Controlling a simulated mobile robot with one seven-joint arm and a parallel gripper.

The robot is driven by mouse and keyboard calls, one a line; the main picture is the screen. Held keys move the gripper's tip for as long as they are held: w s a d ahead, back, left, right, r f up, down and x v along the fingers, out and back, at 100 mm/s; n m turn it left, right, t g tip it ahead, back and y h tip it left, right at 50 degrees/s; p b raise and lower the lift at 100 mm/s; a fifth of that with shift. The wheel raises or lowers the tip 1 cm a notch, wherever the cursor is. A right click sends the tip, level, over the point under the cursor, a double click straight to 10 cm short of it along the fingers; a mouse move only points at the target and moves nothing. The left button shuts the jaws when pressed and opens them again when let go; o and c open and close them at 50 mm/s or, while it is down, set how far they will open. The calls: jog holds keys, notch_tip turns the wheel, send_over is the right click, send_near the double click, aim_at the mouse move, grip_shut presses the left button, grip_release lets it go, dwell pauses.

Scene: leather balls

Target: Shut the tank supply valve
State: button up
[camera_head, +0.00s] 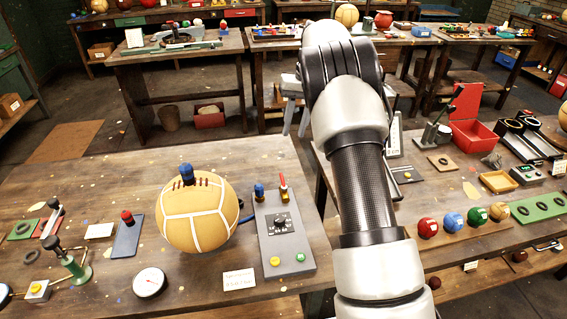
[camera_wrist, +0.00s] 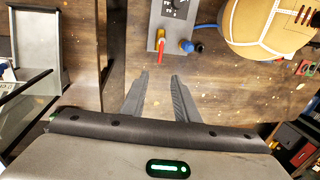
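The valve with a red lever (camera_head: 283,182) and yellow-brass body (camera_head: 285,197) stands at the far right corner of a grey panel (camera_head: 301,262) on the near left bench. In the head view the red lever sticks upward. In the wrist view the red lever (camera_wrist: 160,50) points toward my gripper (camera_wrist: 160,77), whose two fingers are apart with nothing between them. The lever's end shows just beyond the gap between the fingertips, with no visible contact. In the head view my gripper (camera_head: 295,131) hangs beyond the panel, partly hidden by my arm. No label on the valve is readable.
A blue fitting (camera_head: 259,190) with a hose is beside the valve. A tan ball (camera_head: 197,228) with white seams sits left of the panel. The panel also has a black dial (camera_head: 281,225) and yellow and green buttons. A gauge (camera_head: 150,282) lies at the front left.

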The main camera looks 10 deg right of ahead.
aim_at(282, 176)
jog(key=a+f, duration=0.1)
jog(key=f, duration=0.4)
jog(key=a+f, duration=0.1)
jog(key=f, duration=0.5)
jog(key=a+f, duration=0.1)
jog(key=f, duration=0.4)
jog(key=shift+a+f+p, duration=0.15)
jog(key=shift+p, duration=0.15)
grip_shut()
